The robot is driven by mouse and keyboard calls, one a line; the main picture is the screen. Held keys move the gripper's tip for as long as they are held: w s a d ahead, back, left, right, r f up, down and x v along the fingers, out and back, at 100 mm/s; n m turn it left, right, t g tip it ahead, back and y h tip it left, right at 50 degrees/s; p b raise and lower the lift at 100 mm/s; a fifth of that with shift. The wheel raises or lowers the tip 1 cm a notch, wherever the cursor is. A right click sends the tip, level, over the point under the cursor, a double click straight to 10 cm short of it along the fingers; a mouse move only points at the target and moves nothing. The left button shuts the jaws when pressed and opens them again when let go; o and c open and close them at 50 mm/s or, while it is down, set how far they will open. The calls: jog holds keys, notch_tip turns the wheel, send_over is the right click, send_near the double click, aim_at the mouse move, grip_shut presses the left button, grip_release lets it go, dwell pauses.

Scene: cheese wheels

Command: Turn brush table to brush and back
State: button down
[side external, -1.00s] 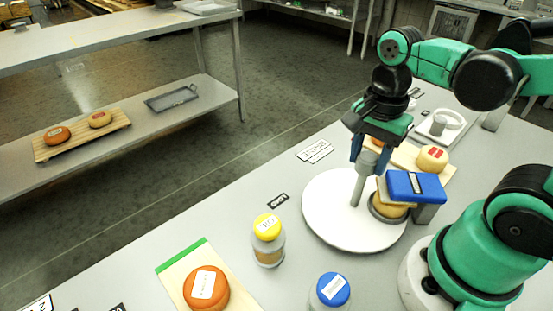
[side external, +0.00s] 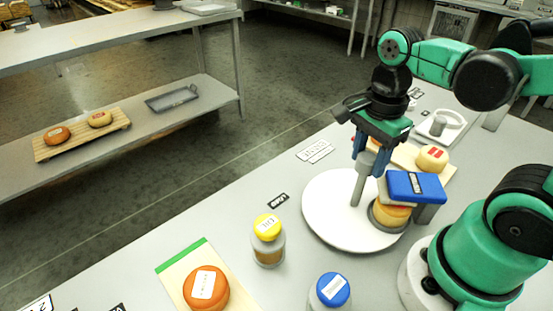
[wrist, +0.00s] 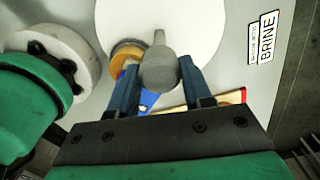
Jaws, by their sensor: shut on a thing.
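The brush table is a round white turntable (side external: 325,220) with an upright grey handle post (side external: 358,190) on it. My gripper (side external: 370,162) points down with its blue fingers shut on the post's top; the wrist view shows the grey knob (wrist: 158,70) between the fingers (wrist: 160,82). A yellow-orange cheese wheel (side external: 388,216) sits in a holder at the table's right side. The blue-topped brush (side external: 416,186) stands over this cheese; whether its underside touches the cheese cannot be told. In the wrist view the cheese (wrist: 124,56) is partly hidden by a finger.
A yellow-capped jar (side external: 268,240) and a blue-capped jar (side external: 330,292) stand in front of the turntable. An orange cheese (side external: 206,288) lies on a green-edged board (side external: 182,262). A red-marked cheese (side external: 432,158) sits behind the brush. My arm base is at the right.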

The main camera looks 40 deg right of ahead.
jog(key=shift+m, duration=3.8)
jog(key=shift+a+m, duration=0.1)
jog(key=shift+m, duration=3.5)
jog(key=shift+c, duration=1.8)
grip_release()
jog(key=shift+s+r, duration=0.1)
jog(key=shift+r, duration=2.75)
